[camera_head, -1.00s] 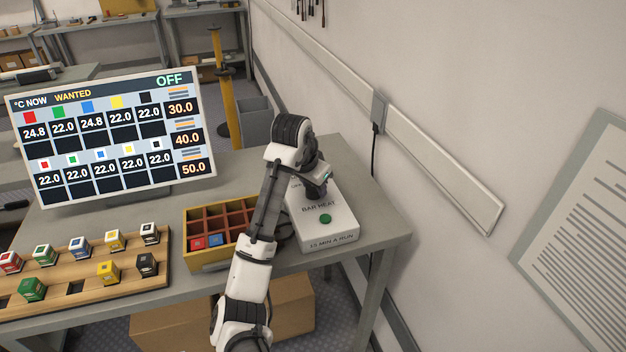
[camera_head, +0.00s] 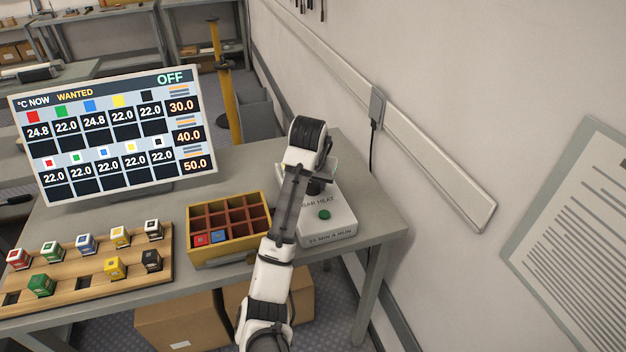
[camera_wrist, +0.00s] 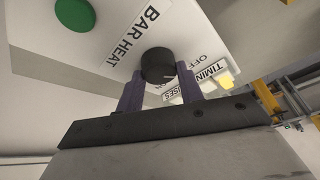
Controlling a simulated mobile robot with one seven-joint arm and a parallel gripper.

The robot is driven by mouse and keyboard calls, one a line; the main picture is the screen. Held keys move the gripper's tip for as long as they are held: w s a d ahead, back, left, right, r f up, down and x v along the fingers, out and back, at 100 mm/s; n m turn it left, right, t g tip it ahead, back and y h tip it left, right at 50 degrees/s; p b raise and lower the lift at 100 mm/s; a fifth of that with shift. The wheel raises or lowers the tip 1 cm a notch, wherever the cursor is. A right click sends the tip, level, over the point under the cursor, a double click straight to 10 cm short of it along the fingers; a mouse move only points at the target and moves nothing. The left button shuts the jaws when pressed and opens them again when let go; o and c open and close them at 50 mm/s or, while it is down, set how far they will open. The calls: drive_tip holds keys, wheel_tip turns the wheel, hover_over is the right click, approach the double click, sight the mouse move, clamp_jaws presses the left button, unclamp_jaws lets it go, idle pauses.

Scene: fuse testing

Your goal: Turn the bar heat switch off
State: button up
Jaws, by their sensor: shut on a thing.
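The bar heat switch is a round black knob (camera_wrist: 157,63) on the sloped white box marked BAR HEAT (camera_head: 333,228). In the wrist view, my gripper (camera_wrist: 159,80) has one finger on each side of the knob and is shut on it. A small light mark shows on the knob's edge, on the right in this view. An OFF label lies to the right of the knob.
A green button (camera_head: 324,215) sits at the front of the box. A yellow lamp (camera_wrist: 226,80) shows beside the TIMING lettering. A divided crate (camera_head: 229,255) with red and blue fuses stands left of my arm. A wooden rack (camera_head: 85,289) holds several fuses. The wall is close on the right.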

drive_tip(key=o, duration=1)
drive_tip(key=shift+r, duration=0.1)
drive_tip(key=p+v, duration=0.2)
drive_tip(key=v, duration=1.1)
drive_tip(key=shift+s+r+p, duration=0.1)
drive_tip(key=shift+r+p, duration=0.25)
drive_tip(key=shift+p, duration=0.05)
